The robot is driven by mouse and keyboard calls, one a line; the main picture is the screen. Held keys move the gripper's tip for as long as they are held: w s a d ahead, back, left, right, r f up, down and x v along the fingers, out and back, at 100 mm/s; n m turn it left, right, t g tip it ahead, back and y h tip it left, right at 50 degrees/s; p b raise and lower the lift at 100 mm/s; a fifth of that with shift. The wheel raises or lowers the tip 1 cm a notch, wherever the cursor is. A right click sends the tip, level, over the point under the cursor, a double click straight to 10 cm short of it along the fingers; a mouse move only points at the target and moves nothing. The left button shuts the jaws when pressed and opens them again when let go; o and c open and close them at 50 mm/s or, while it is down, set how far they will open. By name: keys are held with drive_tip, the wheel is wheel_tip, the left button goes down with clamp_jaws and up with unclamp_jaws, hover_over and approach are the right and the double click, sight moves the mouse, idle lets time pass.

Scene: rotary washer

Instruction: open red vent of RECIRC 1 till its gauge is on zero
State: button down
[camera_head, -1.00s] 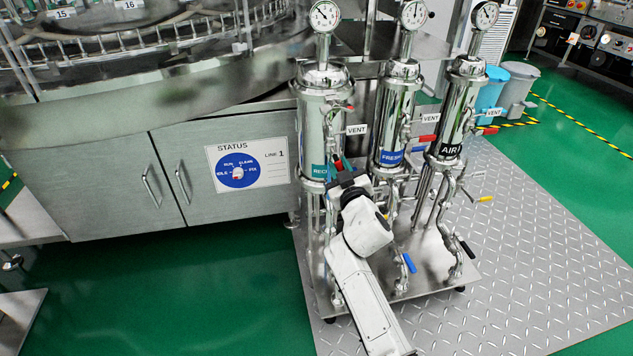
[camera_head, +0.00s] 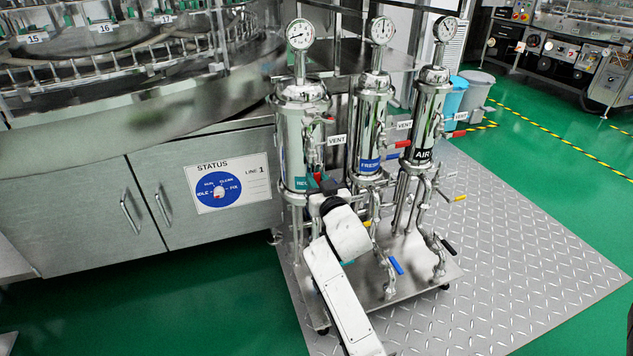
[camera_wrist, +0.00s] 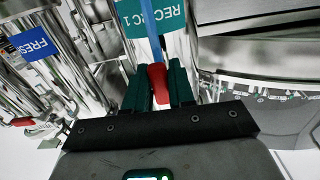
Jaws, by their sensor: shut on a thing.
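The RECIRC 1 column (camera_head: 292,140) is the left of three steel cylinders, with a teal label (camera_head: 301,184) partly hidden by my arm. Its round gauge (camera_head: 299,33) is on top; the needle seems to point left, but the scale is too small to read. My gripper (camera_head: 322,183) is low in front of this column. In the wrist view, my gripper (camera_wrist: 160,85) has its green fingers shut on a red handle (camera_wrist: 159,82), right beside the RECIRC 1 label (camera_wrist: 154,18). A blue strip runs up from the handle. A VENT tag (camera_head: 337,140) is right of the column.
The FRESH column (camera_head: 370,130) and AIR column (camera_head: 426,125) stand close on the right, with red handles (camera_head: 402,144) and (camera_head: 459,134). Blue (camera_head: 397,265) and black (camera_head: 448,246) handles stick out low. A steel cabinet (camera_head: 90,210) stands left. Green floor is clear in front.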

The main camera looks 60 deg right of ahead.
drive_tip(key=c, duration=1)
unclamp_jaws()
drive_tip(key=shift+c, duration=0.2)
drive_tip(key=b+v, duration=0.1)
drive_tip(key=v, duration=0.9)
drive_tip(key=shift+s+a+b, duration=0.25)
drive_tip(key=shift+s+b, duration=0.05)
drive_tip(key=shift+b, duration=0.05)
